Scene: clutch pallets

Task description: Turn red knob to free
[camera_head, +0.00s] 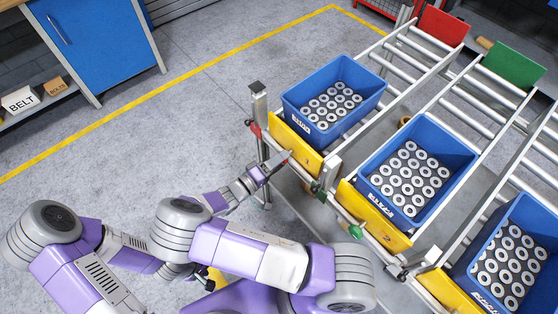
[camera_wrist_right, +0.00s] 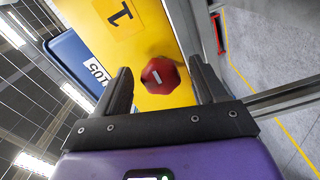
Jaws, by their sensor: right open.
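The red knob (camera_wrist_right: 160,76) shows in the right wrist view as a red, faceted cap with a short white mark on its face. It sits on the yellow panel (camera_wrist_right: 145,45) that bears a number 1. My right gripper (camera_wrist_right: 161,66) is open, with one dark finger on each side of the knob and visible gaps to it. In the head view my right gripper (camera_head: 274,164) is in front of the yellow panel (camera_head: 296,142) of the leftmost lane; its fingers largely hide the knob there. My left gripper does not show in the head view.
A blue crate of metal rings (camera_head: 299,117) stands behind the panel. Two more lanes hold crates (camera_head: 375,187) (camera_head: 467,270) to the right, with a green knob (camera_head: 355,232) on the middle one. A metal post (camera_head: 259,105) stands left of the panel. Floor at left is clear.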

